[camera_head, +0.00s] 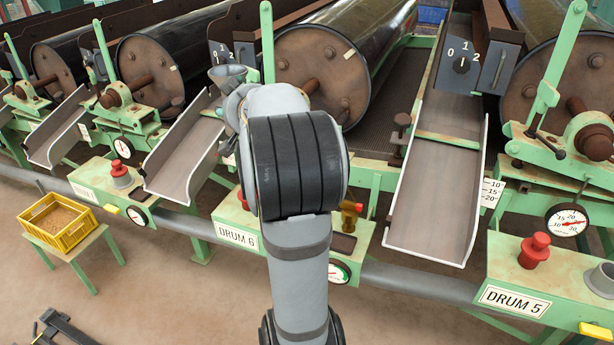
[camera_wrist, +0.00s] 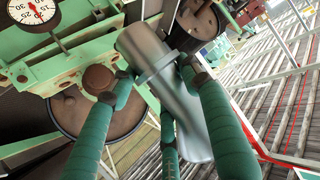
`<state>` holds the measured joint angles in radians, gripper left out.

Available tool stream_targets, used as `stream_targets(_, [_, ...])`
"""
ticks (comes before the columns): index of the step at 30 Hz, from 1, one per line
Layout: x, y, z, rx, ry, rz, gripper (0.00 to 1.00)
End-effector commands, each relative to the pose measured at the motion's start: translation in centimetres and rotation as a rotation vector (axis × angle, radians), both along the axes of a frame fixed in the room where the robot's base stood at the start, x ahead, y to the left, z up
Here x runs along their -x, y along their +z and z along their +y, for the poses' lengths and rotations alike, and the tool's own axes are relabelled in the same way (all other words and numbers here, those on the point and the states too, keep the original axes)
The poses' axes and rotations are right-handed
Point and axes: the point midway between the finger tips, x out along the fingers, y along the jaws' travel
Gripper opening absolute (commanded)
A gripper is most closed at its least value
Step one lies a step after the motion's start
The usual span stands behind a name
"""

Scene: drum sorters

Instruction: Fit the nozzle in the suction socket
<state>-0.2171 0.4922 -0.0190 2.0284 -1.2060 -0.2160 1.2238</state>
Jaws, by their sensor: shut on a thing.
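The nozzle (camera_wrist: 190,120), a smooth grey metal tube with a flange around it, is held between the green-wrapped fingers of my gripper (camera_wrist: 157,74) in the wrist view. It is tilted in that picture. In the head view, a grey flared end (camera_head: 228,73) that looks like part of the nozzle shows above my gripper (camera_head: 234,108), which is largely hidden behind my arm. A grey round fitting (camera_head: 601,279) stands on the DRUM 5 box at the right edge; I cannot tell whether it is the suction socket. No other socket is clearly visible.
The DRUM 6 box (camera_head: 237,237) is partly behind my arm. Large dark drums (camera_head: 318,70) and metal chutes (camera_head: 437,200) line the back. A green lever post (camera_head: 267,40) stands close to my gripper. A yellow crate (camera_head: 83,239) sits on a stand at left; the front floor is mostly clear.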

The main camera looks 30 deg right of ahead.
Motion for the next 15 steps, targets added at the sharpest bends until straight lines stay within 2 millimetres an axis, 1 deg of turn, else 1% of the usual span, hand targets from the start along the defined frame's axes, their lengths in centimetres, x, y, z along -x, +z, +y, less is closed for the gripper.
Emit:
stream_targets(2, [-0.4, -0.3, 0.5, -0.002, -0.006, 0.002, 0.06])
stream_targets(15, [-1.7, -1.5, 1.6, -0.003, -0.061, 0.002, 0.06])
